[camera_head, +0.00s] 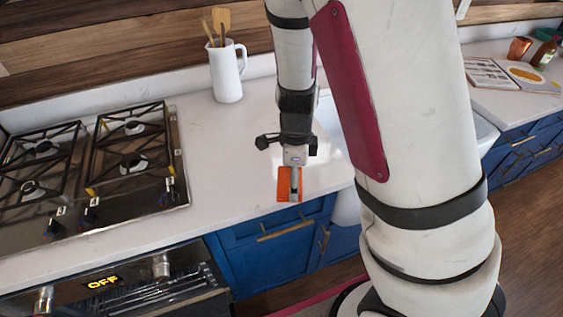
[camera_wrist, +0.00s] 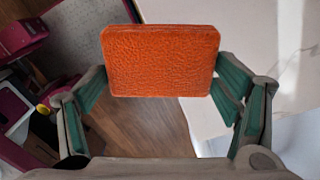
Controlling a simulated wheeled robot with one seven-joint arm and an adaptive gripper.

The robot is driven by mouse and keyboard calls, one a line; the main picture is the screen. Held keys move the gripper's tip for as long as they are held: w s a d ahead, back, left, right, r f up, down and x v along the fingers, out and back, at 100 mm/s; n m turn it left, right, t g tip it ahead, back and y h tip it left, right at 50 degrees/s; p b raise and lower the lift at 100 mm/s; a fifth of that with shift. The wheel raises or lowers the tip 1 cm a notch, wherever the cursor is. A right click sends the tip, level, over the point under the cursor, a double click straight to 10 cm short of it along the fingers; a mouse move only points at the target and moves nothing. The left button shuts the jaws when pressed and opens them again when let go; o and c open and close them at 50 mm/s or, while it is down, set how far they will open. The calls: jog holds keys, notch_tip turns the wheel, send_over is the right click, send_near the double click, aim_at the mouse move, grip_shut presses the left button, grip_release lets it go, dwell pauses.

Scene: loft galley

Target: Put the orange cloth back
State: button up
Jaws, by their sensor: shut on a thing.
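The orange cloth (camera_head: 284,186) is a flat, thick orange rectangle with a rough surface. In the head view it shows near the counter's front edge, partly hidden behind my gripper (camera_head: 295,184). In the wrist view the cloth (camera_wrist: 160,62) lies across between the two green-padded fingers of my gripper (camera_wrist: 160,88). My gripper is shut on it. The wrist view shows floor and pale counter behind it. I cannot tell its exact height above the counter.
The white counter (camera_head: 226,175) has free room left of my gripper. A gas hob (camera_head: 125,165) is at left, above an oven (camera_head: 130,285). A white jug (camera_head: 227,75) with wooden utensils stands at the back. A sink (camera_head: 330,125) is partly hidden behind my arm. Blue cabinets (camera_head: 250,260) are below.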

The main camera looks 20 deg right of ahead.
jog(key=w, duration=0.6)
jog(key=w+f, duration=0.1)
jog(key=w, duration=0.2)
jog(key=shift+w, duration=0.2)
jog(key=shift+f, duration=1.7)
jog(key=shift+f, duration=0.15)
jog(key=o, duration=0.9)
jog(key=shift+c, duration=0.2)
jog(key=shift+o, duration=0.5)
